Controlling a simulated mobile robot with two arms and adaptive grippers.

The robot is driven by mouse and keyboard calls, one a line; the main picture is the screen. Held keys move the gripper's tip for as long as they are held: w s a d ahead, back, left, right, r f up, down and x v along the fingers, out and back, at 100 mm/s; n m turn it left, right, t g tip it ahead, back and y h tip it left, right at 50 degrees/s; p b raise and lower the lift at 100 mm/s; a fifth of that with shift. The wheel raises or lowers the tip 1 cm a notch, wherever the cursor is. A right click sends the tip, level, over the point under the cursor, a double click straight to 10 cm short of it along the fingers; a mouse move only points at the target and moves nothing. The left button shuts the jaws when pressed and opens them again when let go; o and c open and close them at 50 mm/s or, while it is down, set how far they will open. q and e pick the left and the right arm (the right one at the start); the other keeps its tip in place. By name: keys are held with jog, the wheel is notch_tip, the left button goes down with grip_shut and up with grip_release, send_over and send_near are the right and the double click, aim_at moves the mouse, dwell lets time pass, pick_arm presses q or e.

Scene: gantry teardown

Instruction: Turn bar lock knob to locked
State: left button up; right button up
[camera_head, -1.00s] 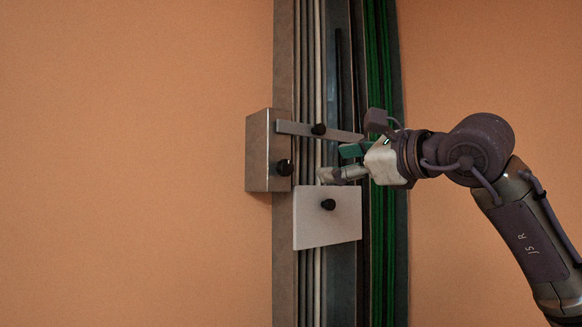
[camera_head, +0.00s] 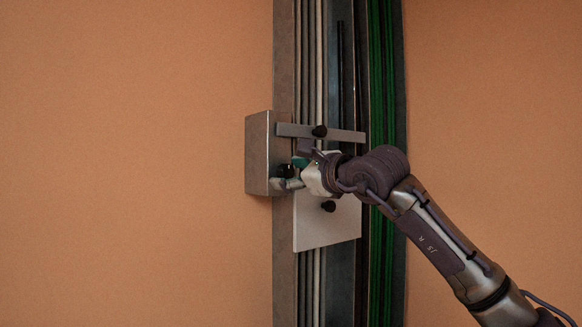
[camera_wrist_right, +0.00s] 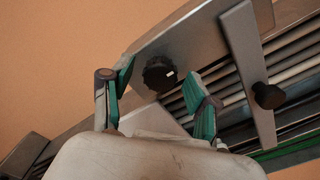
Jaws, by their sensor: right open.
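A dark round knob (camera_head: 285,170) sits on the front of the grey metal box (camera_head: 257,150), partly hidden by my right gripper (camera_head: 291,173). In the right wrist view this knob (camera_wrist_right: 158,74), with a small white mark, shows between and just beyond the open fingertips of my right gripper (camera_wrist_right: 158,76). I cannot tell if they touch it. A grey flat bar (camera_head: 345,135) runs right from the box, with a second dark knob (camera_head: 319,131) on it. The frames do not show which is the bar lock knob. My left gripper is not in view.
A pale plate (camera_head: 310,235) with a third dark knob (camera_head: 328,206) hangs below the bar. Vertical rails and cables (camera_head: 310,60) run behind, with green cables (camera_head: 382,60) to the right. The orange wall (camera_head: 120,160) at left is clear.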

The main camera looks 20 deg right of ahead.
grip_shut()
jog(key=shift+f+m+b, duration=0.2)
jog(key=shift+m+b, duration=1.5)
jog(key=shift+b, duration=0.15)
jog(key=m+b, duration=0.2)
jog(key=m, duration=0.1)
jog(key=shift+r+m, duration=0.1)
jog(key=shift+m, duration=0.2)
jog(key=m+b, duration=0.3)
jog(key=m, duration=0.2)
jog(key=m+b, duration=0.2)
jog(key=m, duration=0.4)
jog(key=shift+d+r, duration=0.1)
jog(key=shift+r, duration=0.05)
grip_release()
